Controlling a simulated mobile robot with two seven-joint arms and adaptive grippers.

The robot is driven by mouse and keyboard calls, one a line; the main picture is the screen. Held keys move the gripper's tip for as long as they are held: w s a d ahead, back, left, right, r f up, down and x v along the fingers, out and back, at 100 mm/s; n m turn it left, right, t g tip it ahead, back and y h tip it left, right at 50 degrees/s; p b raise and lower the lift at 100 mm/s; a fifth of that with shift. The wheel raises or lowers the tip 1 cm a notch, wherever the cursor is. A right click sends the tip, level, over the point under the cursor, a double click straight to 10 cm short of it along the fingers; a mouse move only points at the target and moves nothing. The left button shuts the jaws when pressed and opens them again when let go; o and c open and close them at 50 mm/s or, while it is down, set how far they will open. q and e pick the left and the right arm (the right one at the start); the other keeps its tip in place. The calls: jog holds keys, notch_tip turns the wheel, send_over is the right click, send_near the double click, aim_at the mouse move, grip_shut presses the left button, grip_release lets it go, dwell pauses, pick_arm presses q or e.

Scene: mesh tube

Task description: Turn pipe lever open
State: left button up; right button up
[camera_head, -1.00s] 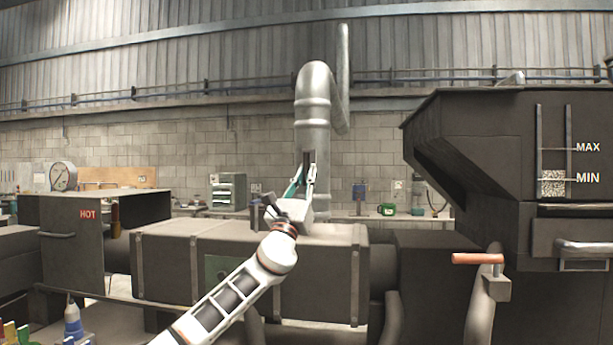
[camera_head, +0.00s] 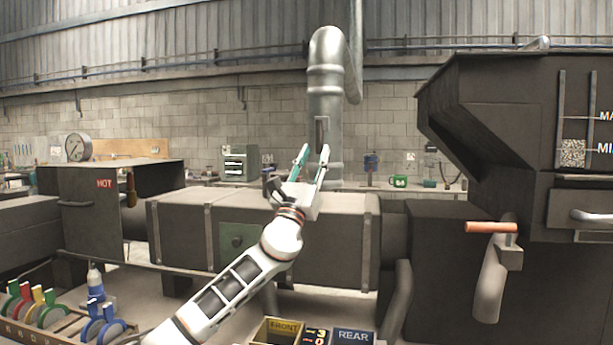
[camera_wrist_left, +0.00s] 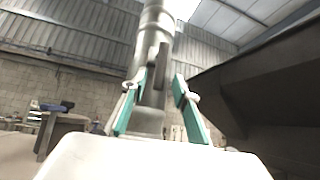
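A tall silver pipe (camera_head: 326,78) with a bent top stands behind a long dark casing. A narrow dark lever-like piece (camera_head: 320,130) hangs upright on the pipe's front; it also shows in the left wrist view (camera_wrist_left: 161,62). My left gripper (camera_head: 314,151) is open and empty, with its green-lined fingers pointing up at the pipe just below this piece. In the left wrist view the spread fingers (camera_wrist_left: 162,82) flank the pipe and the piece's lower end; I cannot tell whether they touch. A second lever with an orange handle (camera_head: 491,227) sits on a pipe at right. My right gripper is not in view.
The dark casing (camera_head: 335,250) lies under my left forearm. A large dark hopper (camera_head: 500,110) juts in from the right. Front and rear bins (camera_head: 280,330), a rack of coloured rings (camera_head: 30,305) and a bottle (camera_head: 95,283) stand in front.

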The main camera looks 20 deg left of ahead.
pick_arm(q)
jog(key=v, duration=0.7)
jog(key=shift+s, duration=0.2)
